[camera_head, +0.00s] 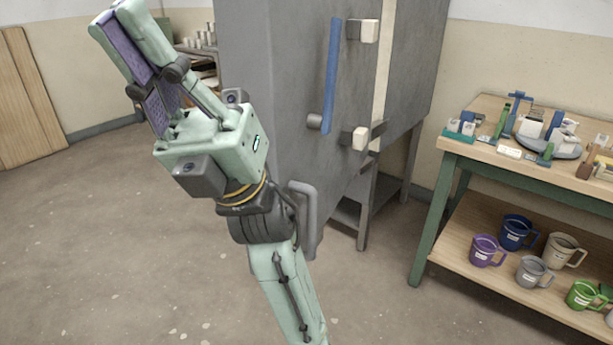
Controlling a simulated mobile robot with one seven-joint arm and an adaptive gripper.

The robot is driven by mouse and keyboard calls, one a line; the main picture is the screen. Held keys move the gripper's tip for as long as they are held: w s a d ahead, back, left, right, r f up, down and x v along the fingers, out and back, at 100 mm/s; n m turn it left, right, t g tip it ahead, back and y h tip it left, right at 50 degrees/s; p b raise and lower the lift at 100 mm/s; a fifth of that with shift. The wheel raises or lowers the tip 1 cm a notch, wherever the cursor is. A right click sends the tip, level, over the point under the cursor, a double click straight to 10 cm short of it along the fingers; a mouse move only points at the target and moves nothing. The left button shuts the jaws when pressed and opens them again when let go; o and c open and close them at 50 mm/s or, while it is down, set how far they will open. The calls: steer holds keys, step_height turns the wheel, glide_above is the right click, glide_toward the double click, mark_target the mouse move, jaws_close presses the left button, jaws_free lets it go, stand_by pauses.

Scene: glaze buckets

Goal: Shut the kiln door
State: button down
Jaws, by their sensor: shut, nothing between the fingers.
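The kiln (410,70) is a large grey metal box on legs in the upper middle of the head view. Its grey door (270,60) faces the left front and carries an upright blue bar handle (331,75). A cream strip (383,60) shows between the door and the body, with pale blocks on grey brackets beside it. How far the door stands from the body is hard to tell. My gripper (115,18), pale green with purple finger pads, is raised at the upper left, left of the handle. It is shut and empty. My arm hides the lower door edge.
A wooden workbench (470,119) with green legs stands at the right. Tools lie on top, and several mugs, one of them purple (486,250), stand on its lower shelf. Wooden boards (30,100) lean at the far left. The floor at the left is clear.

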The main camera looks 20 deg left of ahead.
steer(key=w+d+f+t+y+b, duration=0.1)
steer(key=w+d+f+t+y, duration=0.1)
steer(key=w+f+t+y, duration=0.45)
steer(key=m+t+y+b, duration=0.25)
steer(key=m+t, duration=0.75)
steer(key=t, duration=1.5)
glide_toward(282, 154)
steer(key=a+p, duration=0.1)
steer(key=a, duration=0.1)
steer(key=a+p, duration=0.1)
steer(key=a, duration=0.2)
steer(key=shift+w+a+r+p, duration=0.15)
steer(key=shift+a+r+p, duration=0.15)
steer(key=shift+a+p, duration=0.1)
steer(key=shift+w+a+f, duration=0.1)
steer(key=shift+a, duration=0.55)
